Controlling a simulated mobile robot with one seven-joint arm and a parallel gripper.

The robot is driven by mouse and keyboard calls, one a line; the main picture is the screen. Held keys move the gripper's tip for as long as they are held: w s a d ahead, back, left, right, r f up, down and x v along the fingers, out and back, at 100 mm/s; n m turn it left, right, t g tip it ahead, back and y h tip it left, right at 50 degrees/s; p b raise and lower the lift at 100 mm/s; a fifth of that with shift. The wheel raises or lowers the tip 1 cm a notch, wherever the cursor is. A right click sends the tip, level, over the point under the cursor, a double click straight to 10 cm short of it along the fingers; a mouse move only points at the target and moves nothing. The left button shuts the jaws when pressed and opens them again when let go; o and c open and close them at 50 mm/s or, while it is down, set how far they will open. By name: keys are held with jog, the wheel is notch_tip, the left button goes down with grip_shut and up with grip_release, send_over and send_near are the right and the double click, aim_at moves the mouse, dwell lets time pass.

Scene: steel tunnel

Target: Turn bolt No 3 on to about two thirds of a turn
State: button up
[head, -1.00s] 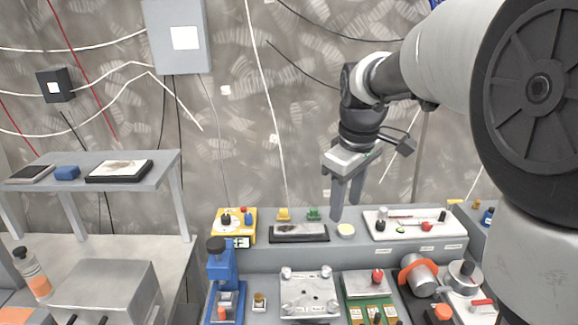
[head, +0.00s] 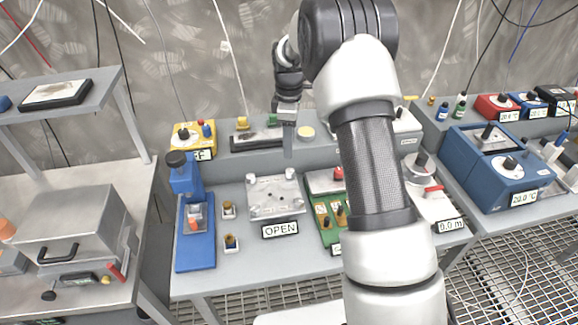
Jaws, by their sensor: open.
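A grey metal plate (head: 276,198) with bolts near its corners lies on the bench in the head view, behind a label (head: 281,230) reading OPEN. The bolts are small, and I cannot read any number, so I cannot tell which is No 3 or how far it is turned. My gripper (head: 288,153) points down above the bench, behind the plate in the picture. It is open and seen nearly edge-on, with nothing visible between its fingers. It appears apart from the bolts.
A raised shelf behind carries a yellow box (head: 194,136). Blue units (head: 500,165) stand at the right.

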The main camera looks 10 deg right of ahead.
aim_at(289, 170)
notch_tip(289, 170, down, 10)
jog(key=shift+r, duration=0.1)
jog(key=shift+c, duration=0.3)
jog(key=c, duration=1)
